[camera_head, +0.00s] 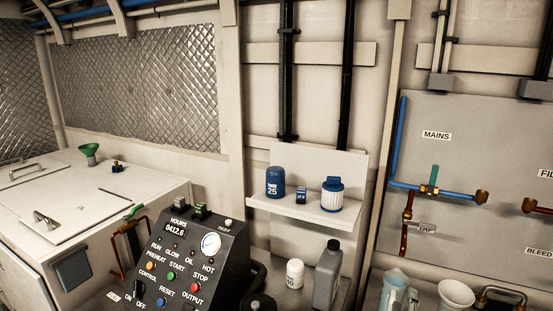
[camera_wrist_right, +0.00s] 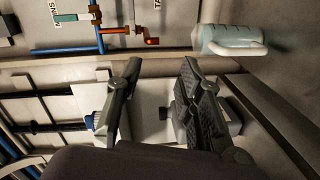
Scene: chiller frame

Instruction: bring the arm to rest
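My right gripper (camera_wrist_right: 160,72) shows in the right wrist view with its two dark fingers spread wide apart. I see nothing held between them. Behind the fingers is a pale panel, with what looks like the grey jug (camera_wrist_right: 236,118) partly hidden by the right-hand finger. Neither gripper shows in the head view, and my left gripper is in no view.
A wall shelf (camera_head: 300,211) holds a blue filter (camera_head: 275,182), a small blue box (camera_head: 301,194) and a blue-capped filter (camera_head: 332,194). Below stand a grey jug (camera_head: 327,277) and white canister (camera_head: 294,273). A control box (camera_head: 190,262), pitcher (camera_head: 394,295) and funnel (camera_head: 456,294) are near.

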